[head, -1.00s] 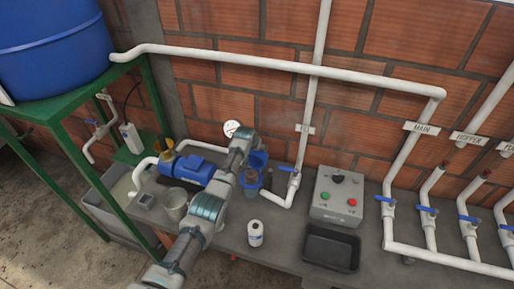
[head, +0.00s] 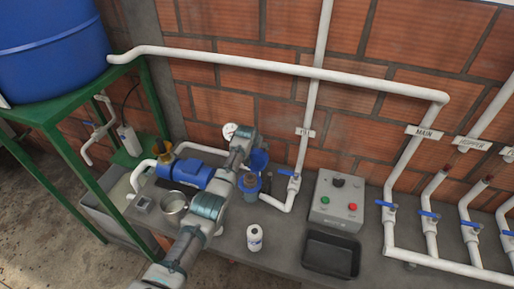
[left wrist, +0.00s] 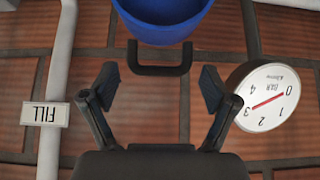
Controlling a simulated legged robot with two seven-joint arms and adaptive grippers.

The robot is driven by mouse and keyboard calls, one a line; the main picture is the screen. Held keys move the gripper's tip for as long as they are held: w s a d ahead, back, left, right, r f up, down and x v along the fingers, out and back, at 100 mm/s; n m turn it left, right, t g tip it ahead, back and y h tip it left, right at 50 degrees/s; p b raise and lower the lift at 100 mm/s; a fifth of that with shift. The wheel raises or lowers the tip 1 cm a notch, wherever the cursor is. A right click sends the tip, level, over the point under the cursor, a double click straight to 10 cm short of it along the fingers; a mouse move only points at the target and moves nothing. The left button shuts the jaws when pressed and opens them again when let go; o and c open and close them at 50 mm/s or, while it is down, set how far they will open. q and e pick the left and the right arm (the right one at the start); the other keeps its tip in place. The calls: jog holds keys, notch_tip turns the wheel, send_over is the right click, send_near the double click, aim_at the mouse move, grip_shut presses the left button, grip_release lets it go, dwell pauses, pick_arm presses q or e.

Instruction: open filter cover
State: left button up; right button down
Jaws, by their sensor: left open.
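The blue filter cover (head: 259,160) shows behind my left arm in the head view. It looks tilted up behind the blue filter housing (head: 251,192), whose top shows a brownish inside. In the left wrist view the blue cover (left wrist: 163,22) is at the top edge, with a black U-shaped handle (left wrist: 160,70) on it. My left gripper (left wrist: 157,88) is open and empty, one finger on each side of the handle and apart from it. In the head view my arm hides its fingers. My right gripper is not in view.
A pressure gauge (head: 230,131) is close by, beside one finger in the wrist view. A blue pump (head: 190,174), metal pot (head: 175,203), white bottle (head: 254,238), control box (head: 338,198) and black tray (head: 331,254) stand on the bench. The FILL pipe (head: 309,110) rises behind.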

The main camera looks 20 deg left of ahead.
pick_arm(q)
jog(key=shift+s+f, duration=0.25)
jog(key=shift+f, duration=0.15)
jog(key=v, duration=1.2)
jog(key=shift+w, duration=0.15)
jog(key=shift+c, duration=0.2)
